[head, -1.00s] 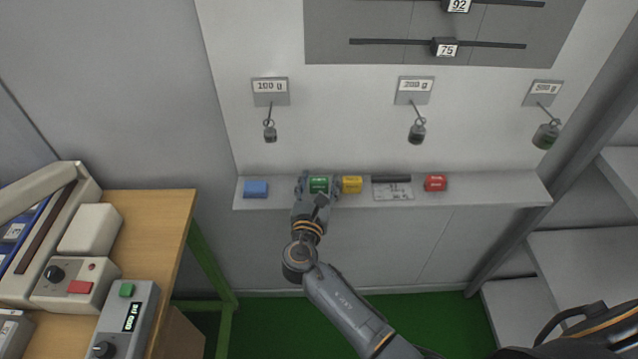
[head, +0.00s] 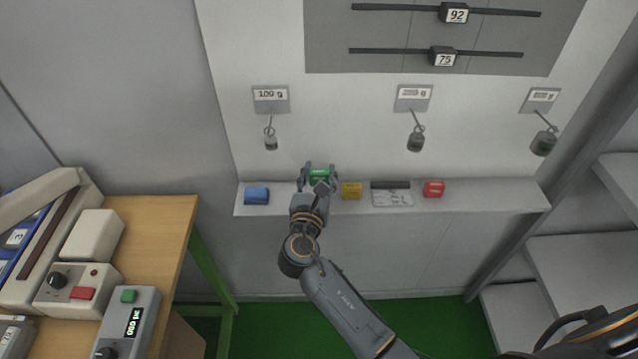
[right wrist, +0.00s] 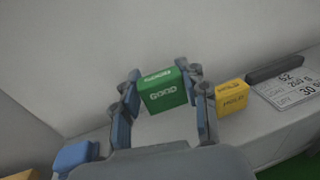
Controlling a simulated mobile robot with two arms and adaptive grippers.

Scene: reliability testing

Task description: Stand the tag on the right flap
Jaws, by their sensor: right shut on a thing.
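My right gripper (head: 319,178) is shut on a green tag (head: 319,174) and holds it a little above the grey ledge (head: 300,201). In the right wrist view the green tag (right wrist: 163,90) reads "GOOD" and sits upright between the two fingers (right wrist: 163,104). A yellow tag (head: 352,191) reading "HOLD" in the right wrist view (right wrist: 232,97) stands on the ledge just right of the gripper. A blue tag (head: 256,195) and a red tag (head: 433,189) also stand on the ledge. I cannot make out any flap. My left gripper is not in view.
A printed card (head: 391,198) with a dark bar (head: 390,184) lies between the yellow and red tags. Weights (head: 415,143) hang on the wall above the ledge. A wooden bench (head: 160,228) with instruments stands left; grey shelves (head: 590,262) stand right.

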